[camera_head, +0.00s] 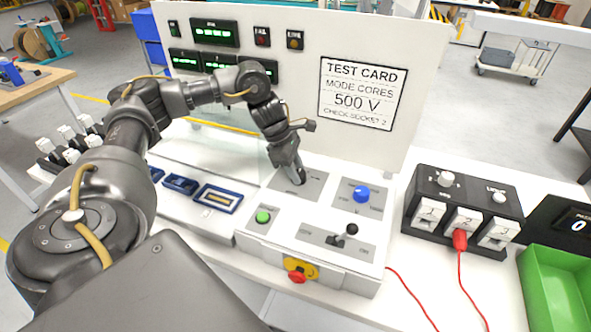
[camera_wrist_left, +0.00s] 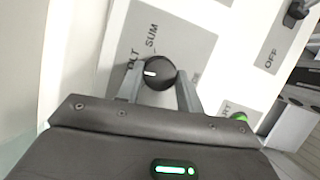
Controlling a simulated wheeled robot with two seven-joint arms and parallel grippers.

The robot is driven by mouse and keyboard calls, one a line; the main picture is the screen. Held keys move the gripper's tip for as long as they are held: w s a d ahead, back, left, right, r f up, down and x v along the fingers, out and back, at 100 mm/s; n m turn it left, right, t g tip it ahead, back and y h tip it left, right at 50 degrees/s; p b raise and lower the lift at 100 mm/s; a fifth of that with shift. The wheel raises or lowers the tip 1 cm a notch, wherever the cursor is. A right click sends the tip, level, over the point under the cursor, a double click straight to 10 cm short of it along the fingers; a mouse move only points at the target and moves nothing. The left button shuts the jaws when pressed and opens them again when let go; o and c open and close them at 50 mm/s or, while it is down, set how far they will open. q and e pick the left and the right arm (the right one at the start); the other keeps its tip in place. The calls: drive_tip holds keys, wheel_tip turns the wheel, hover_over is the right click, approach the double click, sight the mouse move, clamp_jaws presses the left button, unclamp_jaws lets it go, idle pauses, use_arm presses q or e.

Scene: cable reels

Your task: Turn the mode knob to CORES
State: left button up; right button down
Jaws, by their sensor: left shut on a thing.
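The mode knob (camera_wrist_left: 165,72) is black with a white pointer mark, on a grey label plate (camera_wrist_left: 185,40) in the left wrist view. The pointer faces left in that picture, towards a partly hidden label ending in "OLT"; "SUM" stands above it. My left gripper (camera_wrist_left: 159,84) has a finger on each side of the knob and is shut on it. In the head view my left gripper (camera_head: 296,176) reaches down to the plate and hides most of the knob. The test card (camera_head: 362,92) reads MODE CORES, 500 V, CHECK SOCKET 2. My right gripper is not in view.
On the console are a blue knob (camera_head: 361,194), a green button (camera_head: 263,217), a black-knobbed lever (camera_head: 350,230) and a red stop button (camera_head: 297,276). A black socket box (camera_head: 412,208) with a red plug (camera_head: 460,240) and a green bin (camera_head: 560,282) stand to the right.

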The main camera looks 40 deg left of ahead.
use_arm(q)
drive_tip(key=n, duration=0.2)
drive_tip(key=shift+s+d+f+n+t, duration=0.1)
drive_tip(key=shift+s+d+n+t, duration=0.05)
drive_tip(key=shift+n+t, duration=0.2)
drive_tip(key=shift+n+t+y, duration=0.45)
drive_tip(key=shift+n+y, duration=0.15)
drive_tip(key=shift+n, duration=0.65)
drive_tip(key=shift+d+r+n+y+p, duration=0.15)
drive_tip(key=shift+n+y+p, duration=0.35)
drive_tip(key=shift+n, duration=0.7)
drive_tip(key=shift+n+t+y+p, duration=0.35)
drive_tip(key=shift+n+p, duration=0.3)
drive_tip(key=shift+n, duration=0.65)
drive_tip(key=o, duration=1)
